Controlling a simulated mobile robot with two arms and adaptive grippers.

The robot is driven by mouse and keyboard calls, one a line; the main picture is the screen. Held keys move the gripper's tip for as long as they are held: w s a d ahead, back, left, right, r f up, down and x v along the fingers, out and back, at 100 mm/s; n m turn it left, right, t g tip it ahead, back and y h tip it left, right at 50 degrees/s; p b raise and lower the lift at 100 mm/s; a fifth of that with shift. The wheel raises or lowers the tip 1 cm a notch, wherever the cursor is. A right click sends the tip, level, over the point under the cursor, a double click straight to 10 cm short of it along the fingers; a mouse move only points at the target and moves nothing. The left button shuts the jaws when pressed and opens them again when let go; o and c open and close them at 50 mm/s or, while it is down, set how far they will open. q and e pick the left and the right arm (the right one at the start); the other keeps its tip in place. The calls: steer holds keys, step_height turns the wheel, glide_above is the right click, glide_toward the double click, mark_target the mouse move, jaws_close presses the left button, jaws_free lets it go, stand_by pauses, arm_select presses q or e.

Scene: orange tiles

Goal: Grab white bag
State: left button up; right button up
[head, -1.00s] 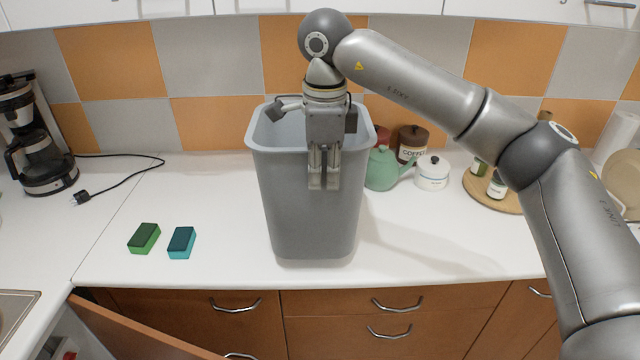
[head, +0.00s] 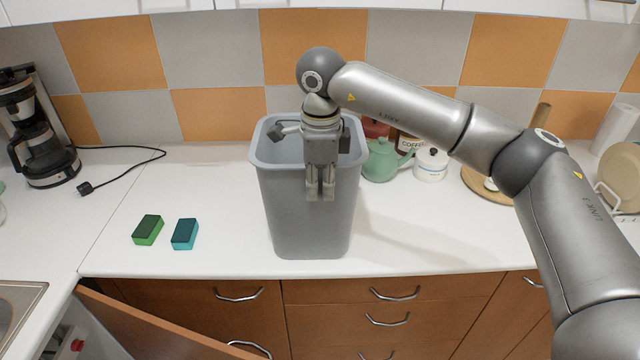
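I see no white bag in the head view. My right gripper (head: 320,193) points down at the front of a tall grey bin (head: 308,225) that stands upright on the white counter. Its two narrow prongs hang side by side in front of the bin's front wall, below the rim. A small gap shows between them and I see nothing in it. I cannot tell whether they touch the wall or how far the gripper is open. My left gripper is out of view.
A green sponge (head: 147,230) and a teal sponge (head: 185,234) lie left of the bin. A green teapot (head: 382,160) and a white pot (head: 431,166) stand at right. A coffee maker (head: 40,135) is far left. A cabinet door (head: 150,330) hangs open at lower left.

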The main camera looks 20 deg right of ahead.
steer(key=o, duration=0.5)
steer(key=shift+c, duration=0.2)
steer(key=shift+r, duration=0.1)
